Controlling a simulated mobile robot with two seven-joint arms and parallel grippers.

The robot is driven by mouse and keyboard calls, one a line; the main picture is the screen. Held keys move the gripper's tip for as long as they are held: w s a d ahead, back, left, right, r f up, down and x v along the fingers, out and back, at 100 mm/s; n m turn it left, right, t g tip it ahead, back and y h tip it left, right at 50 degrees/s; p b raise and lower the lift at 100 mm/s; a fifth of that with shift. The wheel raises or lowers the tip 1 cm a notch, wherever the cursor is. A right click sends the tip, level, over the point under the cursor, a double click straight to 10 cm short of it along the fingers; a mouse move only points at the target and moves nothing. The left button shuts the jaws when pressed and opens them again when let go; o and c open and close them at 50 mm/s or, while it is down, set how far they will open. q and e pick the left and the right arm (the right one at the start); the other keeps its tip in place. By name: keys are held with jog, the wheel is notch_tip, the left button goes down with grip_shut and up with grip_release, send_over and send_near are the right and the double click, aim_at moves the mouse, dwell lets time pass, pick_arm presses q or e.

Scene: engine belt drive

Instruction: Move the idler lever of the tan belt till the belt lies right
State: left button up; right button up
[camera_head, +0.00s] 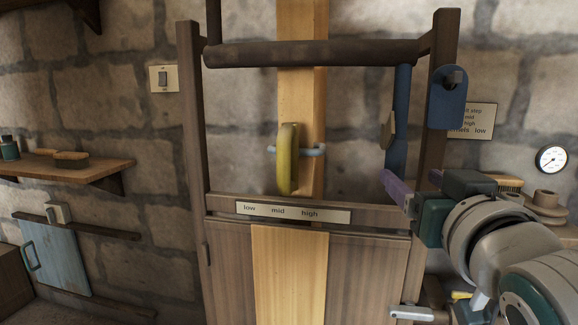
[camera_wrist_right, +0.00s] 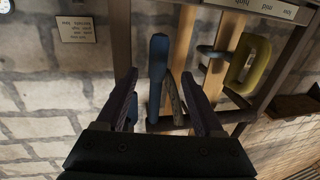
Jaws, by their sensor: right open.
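The tan belt (camera_head: 291,275) runs upright through the dark wooden frame, below the "low mid high" label between "mid" and "high"; it also shows in the right wrist view (camera_wrist_right: 182,48). A yellow loop handle (camera_head: 289,158) on a pale blue rod stands before the belt; it shows in the wrist view (camera_wrist_right: 250,65). A blue bar (camera_head: 398,120), possibly the idler lever, hangs near the right post. In the wrist view the blue bar (camera_wrist_right: 157,75) appears between the fingers of my right gripper (camera_wrist_right: 162,100), which is open. Contact cannot be told. My left gripper is out of view.
A dark roller (camera_head: 310,54) spans the frame top. The label (camera_head: 293,212) sits on the crossbar. A blue plate with a knob (camera_head: 447,95) is on the right post. A shelf (camera_head: 65,172) and a blue cabinet door (camera_head: 56,258) are at the left.

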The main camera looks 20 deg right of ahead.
aim_at(399, 166)
jog(key=x, duration=0.8)
jog(key=shift+w+d+b, duration=0.15)
jog(key=shift+d+b, duration=0.1)
jog(key=shift+b, duration=0.05)
jog(key=shift+c, duration=0.3)
grip_shut()
dwell(0.7)
